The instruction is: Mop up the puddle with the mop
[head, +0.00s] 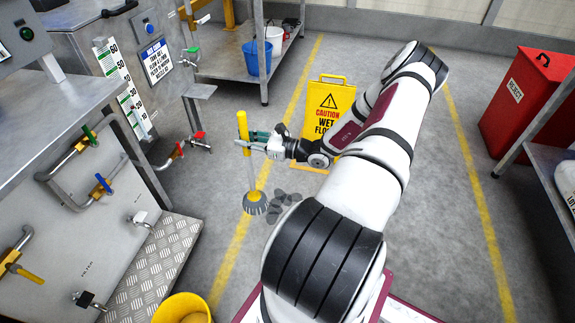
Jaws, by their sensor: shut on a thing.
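The mop has a yellow grip at the top (243,131), a pale shaft and a grey, yellow-trimmed head (256,203). It stands nearly upright, its head low at the floor by the yellow line. My gripper (254,141) is shut on the mop's upper handle, coming in from the right. The puddle (284,205) shows as dark grey patches on the floor just right of the mop head. My arm hides part of the floor to the right of it.
A yellow wet-floor sign (331,100) stands behind my gripper, partly hidden by my arm. A yellow bucket (182,309) is at the bottom. A steel tank with valves (75,215) fills the left, a red bin (527,98) the right. Open floor (440,210) lies right of my arm.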

